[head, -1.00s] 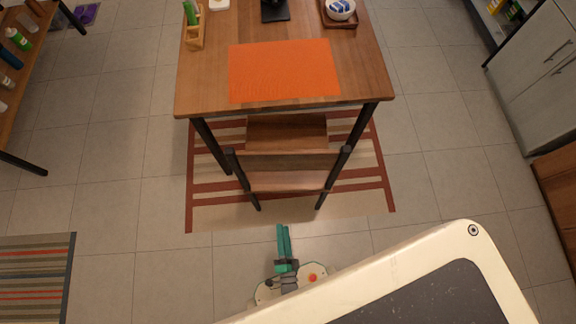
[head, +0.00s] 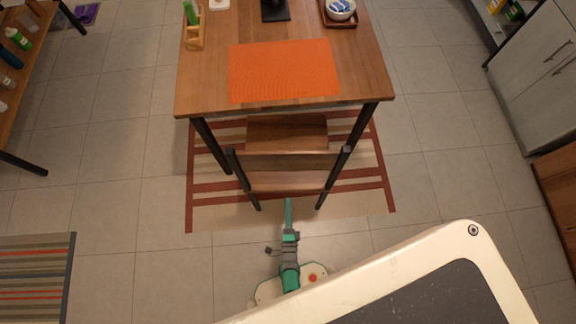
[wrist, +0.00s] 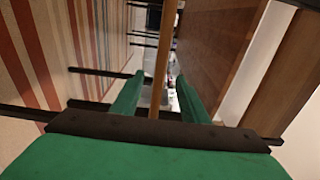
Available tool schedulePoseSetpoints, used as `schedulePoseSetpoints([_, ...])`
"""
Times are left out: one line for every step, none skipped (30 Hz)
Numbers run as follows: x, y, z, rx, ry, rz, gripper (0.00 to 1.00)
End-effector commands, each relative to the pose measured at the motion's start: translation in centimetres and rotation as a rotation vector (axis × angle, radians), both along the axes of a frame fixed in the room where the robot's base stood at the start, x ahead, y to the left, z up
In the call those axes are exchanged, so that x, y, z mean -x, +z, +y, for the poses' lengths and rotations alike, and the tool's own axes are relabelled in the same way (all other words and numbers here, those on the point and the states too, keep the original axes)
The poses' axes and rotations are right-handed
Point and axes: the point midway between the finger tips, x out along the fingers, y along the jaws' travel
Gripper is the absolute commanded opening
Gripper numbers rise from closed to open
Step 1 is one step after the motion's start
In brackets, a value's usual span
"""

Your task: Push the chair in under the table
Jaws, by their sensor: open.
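The wooden chair (head: 290,181) with dark legs stands at the near side of the table, its backrest toward me. Its seat (head: 287,132) shows just in front of the table edge; whether any of it reaches under the top is hidden. The wooden table (head: 205,90) has dark legs and an orange mat (head: 284,70) on top. My gripper (head: 288,203) is low, just in front of the chair, below the backrest in the picture; I cannot tell whether it touches. In the wrist view my gripper's green fingers (wrist: 158,98) are apart, with nothing clearly held between them.
A striped rug (head: 210,212) lies under the table and chair. Another striped rug (head: 35,275) is at lower left. A shelf table with bottles (head: 22,40) stands at left, grey cabinets (head: 540,85) at right. Tiled floor is clear on both sides of the table.

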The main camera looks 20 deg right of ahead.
Motion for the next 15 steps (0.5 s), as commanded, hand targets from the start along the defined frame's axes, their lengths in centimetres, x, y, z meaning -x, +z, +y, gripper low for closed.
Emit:
schedulePoseSetpoints([-1.3,0.1,-0.5,0.001,0.001,-0.003,0.41])
schedulePoseSetpoints([-1.8,0.1,-0.7,0.001,0.001,-0.003,0.41])
schedulePoseSetpoints([-2.6,0.1,-0.9,0.001,0.001,-0.003,0.41])
schedulePoseSetpoints([-3.1,0.1,-1.2,0.001,0.001,-0.002,0.41])
schedulePoseSetpoints([-3.7,0.0,-1.3,0.000,0.001,-0.001,0.41])
schedulePoseSetpoints([-4.3,0.0,-1.6,0.001,0.001,-0.001,0.41])
schedulePoseSetpoints([-4.7,0.0,-1.7,0.000,0.001,-0.001,0.41])
schedulePoseSetpoints([-5.2,0.0,-1.9,0.000,0.001,-0.001,0.41])
schedulePoseSetpoints([-5.6,0.0,-2.1,0.001,0.001,0.000,0.41])
schedulePoseSetpoints([-5.9,0.0,-2.2,0.001,0.001,0.000,0.41])
schedulePoseSetpoints([-6.2,0.0,-2.3,0.001,0.001,0.000,0.41])
schedulePoseSetpoints([-6.5,0.0,-2.4,0.001,0.001,0.000,0.41])
schedulePoseSetpoints([-6.7,0.0,-2.5,0.000,0.001,0.000,0.41])
schedulePoseSetpoints([-6.8,0.0,-2.6,0.000,0.001,0.000,0.41])
schedulePoseSetpoints([-7.0,0.0,-2.6,0.000,0.001,0.001,0.41])
